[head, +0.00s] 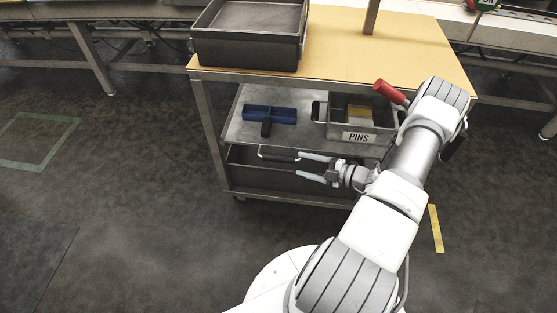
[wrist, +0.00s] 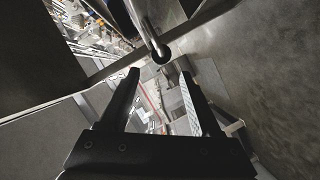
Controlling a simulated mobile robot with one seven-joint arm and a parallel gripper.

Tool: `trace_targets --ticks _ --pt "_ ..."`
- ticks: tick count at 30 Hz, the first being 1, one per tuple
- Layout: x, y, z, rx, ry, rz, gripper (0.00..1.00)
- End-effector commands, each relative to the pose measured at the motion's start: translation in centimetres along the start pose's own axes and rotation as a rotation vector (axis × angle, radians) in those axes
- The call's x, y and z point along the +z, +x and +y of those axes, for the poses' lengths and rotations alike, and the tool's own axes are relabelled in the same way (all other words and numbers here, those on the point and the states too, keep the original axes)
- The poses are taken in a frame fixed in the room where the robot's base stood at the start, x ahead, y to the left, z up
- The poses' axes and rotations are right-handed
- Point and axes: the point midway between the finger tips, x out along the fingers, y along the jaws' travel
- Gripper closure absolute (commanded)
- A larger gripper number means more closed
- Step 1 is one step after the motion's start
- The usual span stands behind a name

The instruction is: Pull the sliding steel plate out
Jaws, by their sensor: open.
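The sliding steel plate (head: 236,133) is a flat grey sheet at the cart's middle level, below the wooden top. In the wrist view, a rounded metal bar end (wrist: 160,50), probably the handle, shows just beyond and between the tips of my open gripper (wrist: 158,74). I see no clear contact.
A blue object with a black grip (head: 269,115) and a grey bin marked PINS (head: 358,125) sit on the plate. A dark tray (head: 250,45) stands on the cart top (head: 340,50). A dark lower container (head: 245,175) is underneath. The floor (head: 130,190) at left is open.

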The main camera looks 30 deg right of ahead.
Motion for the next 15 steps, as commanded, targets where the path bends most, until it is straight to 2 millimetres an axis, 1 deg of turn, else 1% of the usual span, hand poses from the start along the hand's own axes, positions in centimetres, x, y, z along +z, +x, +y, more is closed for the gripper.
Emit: trace_targets --ticks 1,3,9,12,15 --pt "0.0 1.3 -0.3 -0.001 -0.001 0.004 0.36" --pt "0.1 2.8 -0.3 -0.001 -0.001 0.004 0.36" --pt "0.0 6.9 -0.3 -0.002 -0.001 0.004 0.36" --pt "0.0 8.3 -0.2 -0.002 -0.001 0.003 0.36" --pt "0.0 9.3 -0.2 -0.001 -0.001 0.001 0.36"
